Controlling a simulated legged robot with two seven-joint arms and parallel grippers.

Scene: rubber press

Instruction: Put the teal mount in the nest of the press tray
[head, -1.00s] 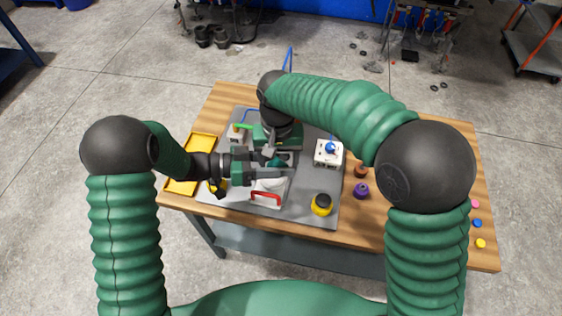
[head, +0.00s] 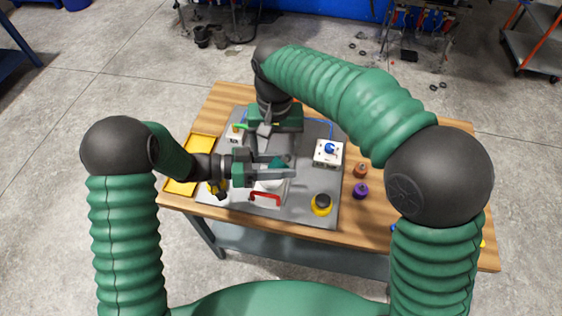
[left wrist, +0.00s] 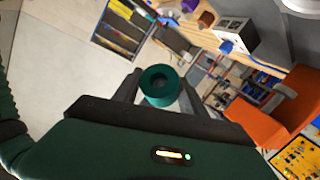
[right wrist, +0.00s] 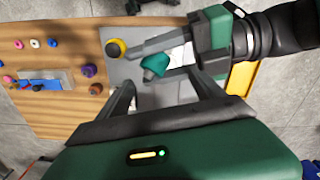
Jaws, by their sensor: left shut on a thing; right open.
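The teal mount (head: 278,163) is held between the fingers of my left gripper (head: 284,168), above the grey plate. It shows as a round teal ring with a dark hole in the left wrist view (left wrist: 160,80), and with a tapered end in the right wrist view (right wrist: 154,66). My right gripper (right wrist: 162,82) is open and empty, just behind the mount in the head view and apart from it. A white part with a red handle (head: 265,196), seemingly the press tray, lies just below my left gripper. Its nest is hidden by the gripper.
A white box with a blue knob (head: 328,150) stands right of the grippers. A yellow-and-black button (head: 321,204) is at the plate's front right. Purple (head: 361,191) and orange-brown (head: 361,170) pieces stand on the wood. A yellow tray (head: 203,146) is at left.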

